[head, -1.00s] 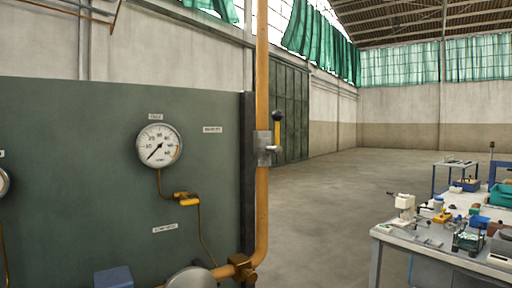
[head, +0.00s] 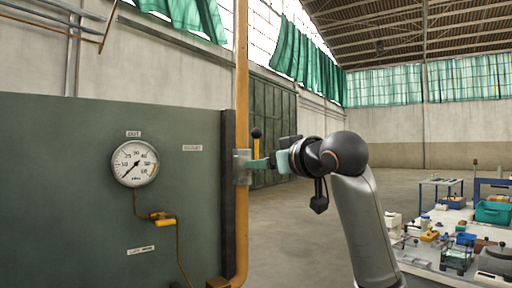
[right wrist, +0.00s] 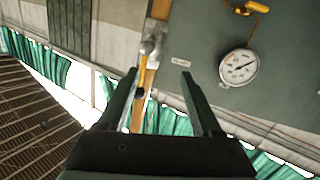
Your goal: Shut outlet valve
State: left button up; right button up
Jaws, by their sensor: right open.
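The outlet valve (head: 242,168) is a grey body on the upright orange-yellow pipe at the edge of the green panel. Its lever (head: 256,141), with a yellow shaft and dark knob, points straight up alongside the pipe. My right gripper (head: 264,163) comes in from the right at valve height, just below the lever's knob. In the right wrist view its jaws (right wrist: 160,75) are open and empty. The valve (right wrist: 150,45) shows beyond them, and the lever (right wrist: 141,88) lies near the left finger, partly hidden by it. I cannot tell whether they touch. My left gripper is not in view.
A round gauge (head: 135,163) and a small yellow-handled fitting (head: 163,220) are on the green panel (head: 60,190). A label (head: 192,148) is beside the pipe. A cluttered workbench (head: 440,262) stands at lower right. The floor behind my arm is open.

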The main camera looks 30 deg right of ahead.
jog(key=t, duration=0.1)
send_near(260, 133)
jog(key=shift+m, duration=0.4)
jog(key=w+p, duration=0.1)
jog(key=w, duration=0.2)
jog(key=w+p, duration=0.2)
jog(key=w, duration=0.2)
jog(key=w+p, duration=0.1)
jog(key=w, duration=0.3)
jog(key=shift+d, duration=0.35)
jog(key=shift+w+f, duration=0.1)
jog(key=shift+w, duration=0.3)
grip_shut()
